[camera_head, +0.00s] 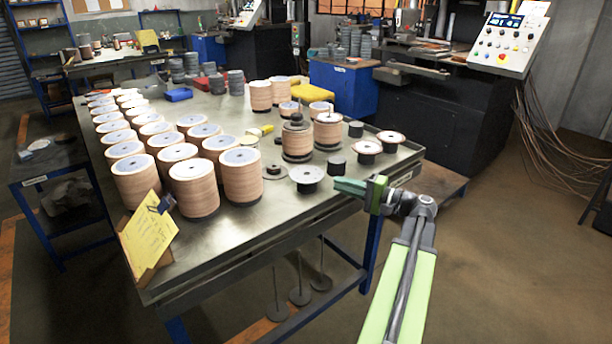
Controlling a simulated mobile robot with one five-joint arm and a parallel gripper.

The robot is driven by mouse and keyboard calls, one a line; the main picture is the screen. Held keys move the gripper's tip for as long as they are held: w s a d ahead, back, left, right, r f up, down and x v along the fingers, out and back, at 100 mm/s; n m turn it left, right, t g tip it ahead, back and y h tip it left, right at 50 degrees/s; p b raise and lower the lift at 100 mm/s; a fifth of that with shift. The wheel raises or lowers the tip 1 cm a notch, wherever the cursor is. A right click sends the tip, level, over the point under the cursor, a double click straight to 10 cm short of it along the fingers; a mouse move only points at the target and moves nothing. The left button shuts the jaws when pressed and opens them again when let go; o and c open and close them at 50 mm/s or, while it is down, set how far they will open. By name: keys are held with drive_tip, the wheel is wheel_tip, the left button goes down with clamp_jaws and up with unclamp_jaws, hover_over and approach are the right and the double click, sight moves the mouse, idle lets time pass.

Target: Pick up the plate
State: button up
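My gripper (338,186), with green fingers, is just to the right of the plate, low over the table's edge. The fingers point left toward the plate and appear apart from it. They overlap in this view, so I cannot tell whether they are open or shut. Nothing shows held in them.
Several stacks of brown discs (194,188) fill the table's left side. Dark-capped stacks (297,140) and small spools (367,150) stand behind the plate. Bare tabletop (262,215) lies in front.

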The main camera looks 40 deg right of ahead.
drive_tip(key=shift+x, duration=3.3)
clamp_jaws()
drive_tip(key=shift+r+p, duration=0.6)
drive_tip(key=shift+p, duration=0.05)
drive_tip(key=s+d+r+p, duration=0.5)
drive_tip(key=s+r+p, duration=0.4)
drive_tip(key=s, duration=0.1)
drive_tip(key=shift+s+r+p, duration=0.3)
drive_tip(key=shift+r+p, duration=0.05)
drive_tip(key=shift+r, duration=0.05)
